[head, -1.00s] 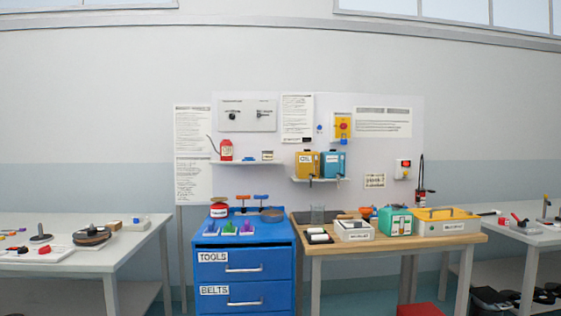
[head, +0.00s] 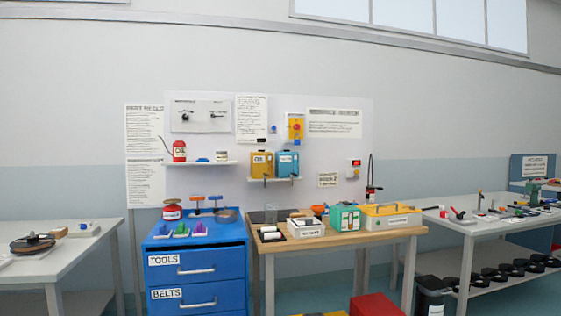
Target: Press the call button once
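I cannot tell for sure which control is the call button. A small blue round button (head: 274,129) sits on the white wall panel (head: 220,108). Right of it is a yellow box (head: 296,126) with a red knob. Lower right on the panel is a small white box (head: 353,168) with a red part, too small to read. My gripper is not in view, and nothing is seen touching any of these controls.
A blue drawer cabinet (head: 196,263) and a wooden-topped bench (head: 335,238) stand in front of the panel. Grey tables stand at left (head: 75,262) and right (head: 480,226). A red box (head: 376,305) and a dark bin (head: 432,297) are on the floor.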

